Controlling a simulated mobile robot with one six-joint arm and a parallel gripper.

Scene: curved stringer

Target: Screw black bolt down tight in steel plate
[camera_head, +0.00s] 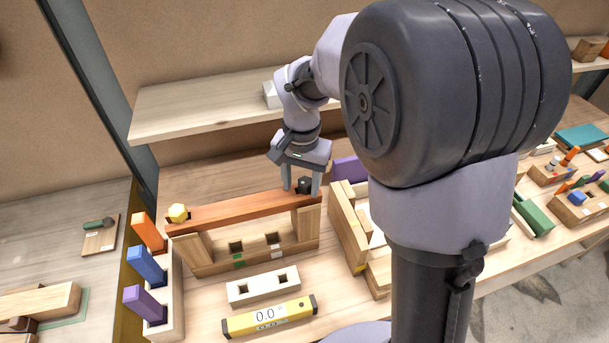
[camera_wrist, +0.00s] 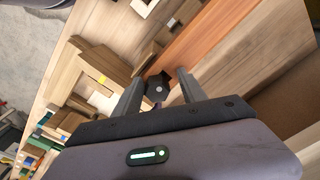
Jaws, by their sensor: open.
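The black bolt (camera_head: 304,185) stands at the right end of a reddish-brown wooden beam (camera_head: 235,209). Its dark, faceted head also shows in the wrist view (camera_wrist: 158,88). My gripper (camera_head: 301,189) is open and points down over that end, one finger on each side of the bolt head. In the wrist view my gripper (camera_wrist: 160,80) has its left finger close to the head and a wider gap at the right finger. I cannot make out the steel plate; the bolt's shank and seat are hidden.
The beam rests on a wooden stand (camera_head: 220,266). Wooden blocks (camera_head: 349,225) and a purple block (camera_head: 349,168) stand close right of my gripper. A yellow level (camera_head: 269,316) lies in front; a shelf (camera_head: 205,104) is behind.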

